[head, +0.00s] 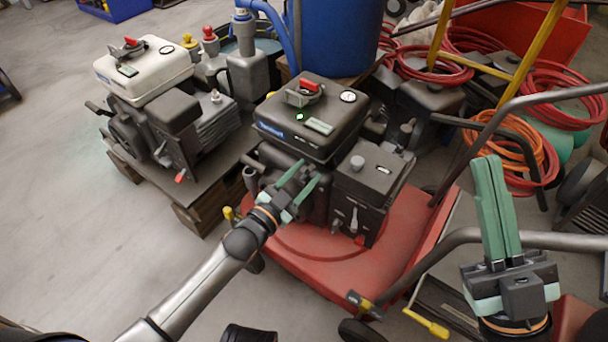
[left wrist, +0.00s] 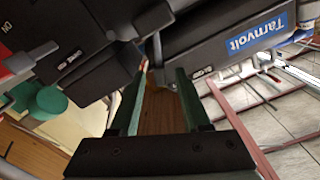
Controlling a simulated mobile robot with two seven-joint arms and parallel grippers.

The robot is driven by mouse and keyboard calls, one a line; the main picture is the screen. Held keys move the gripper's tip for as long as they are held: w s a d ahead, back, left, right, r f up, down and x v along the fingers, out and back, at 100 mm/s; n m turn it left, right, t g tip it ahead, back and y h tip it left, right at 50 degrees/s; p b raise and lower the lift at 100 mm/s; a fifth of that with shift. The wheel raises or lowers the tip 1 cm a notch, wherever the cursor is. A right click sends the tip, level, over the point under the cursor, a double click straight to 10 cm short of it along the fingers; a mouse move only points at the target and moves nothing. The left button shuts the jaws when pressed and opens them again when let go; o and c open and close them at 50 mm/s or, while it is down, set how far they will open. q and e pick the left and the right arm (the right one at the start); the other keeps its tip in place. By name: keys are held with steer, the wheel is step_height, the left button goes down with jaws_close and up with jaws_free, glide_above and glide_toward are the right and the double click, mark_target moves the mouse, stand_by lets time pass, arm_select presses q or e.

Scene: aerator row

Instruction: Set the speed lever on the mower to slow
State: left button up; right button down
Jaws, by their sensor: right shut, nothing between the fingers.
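The mower has a red deck (head: 290,245) and a dark engine (head: 345,115) with a fuel tank on top. A small pale lever (head: 353,220) and a knob with a red part (head: 335,225) sit low on the engine's front. I cannot tell which control is the speed lever. My left gripper (head: 311,171) is open beside the engine, left of these controls. In the left wrist view its fingers (left wrist: 161,75) are apart with no object visibly held, close under dark engine parts. My right gripper (head: 488,158) is shut and empty, pointing up at the right, away from the engine.
A second engine with a white tank (head: 144,68) stands on a pallet at the left. A blue drum (head: 340,35) stands behind. Red hoses (head: 560,95) lie at the back right. The mower's grey handlebar (head: 455,238) crosses near my right gripper. Floor at the left is clear.

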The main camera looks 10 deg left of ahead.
arm_select(q)
jaws_close()
stand_by(1.2)
